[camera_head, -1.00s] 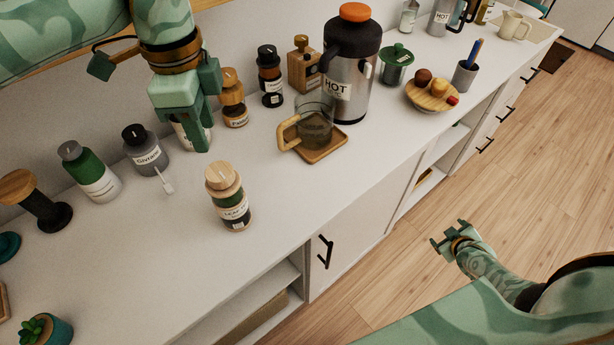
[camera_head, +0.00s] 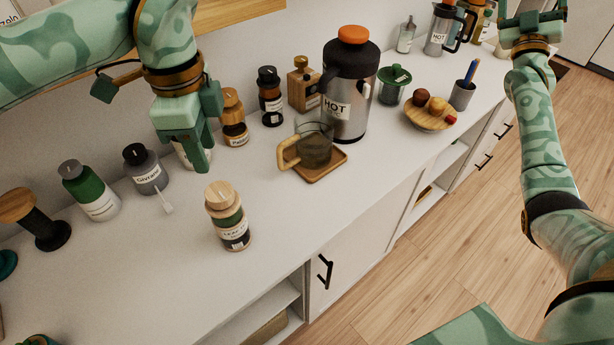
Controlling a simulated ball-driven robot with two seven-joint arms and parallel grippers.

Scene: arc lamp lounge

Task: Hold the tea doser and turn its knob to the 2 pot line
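The tea doser (camera_head: 228,218) appears to be the upright jar with a pale wooden knob on top, a green band and a label starting "LEAF". It stands alone near the counter's front edge. I cannot make out its dial lines. My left gripper (camera_head: 190,160) hangs behind and left of it, apart from it, in front of a white-labelled jar that it partly hides. Its finger gap does not show clearly. My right gripper (camera_head: 530,12) is raised at the top right, far from the doser, with its fingers apart and nothing seen between them.
A glass mug (camera_head: 314,146) on a wooden coaster (camera_head: 322,170) and a tall HOT flask (camera_head: 346,95) stand right of the doser. A grey bottle (camera_head: 146,170) and a green bottle (camera_head: 92,192) stand left. The counter (camera_head: 175,262) is clear in front.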

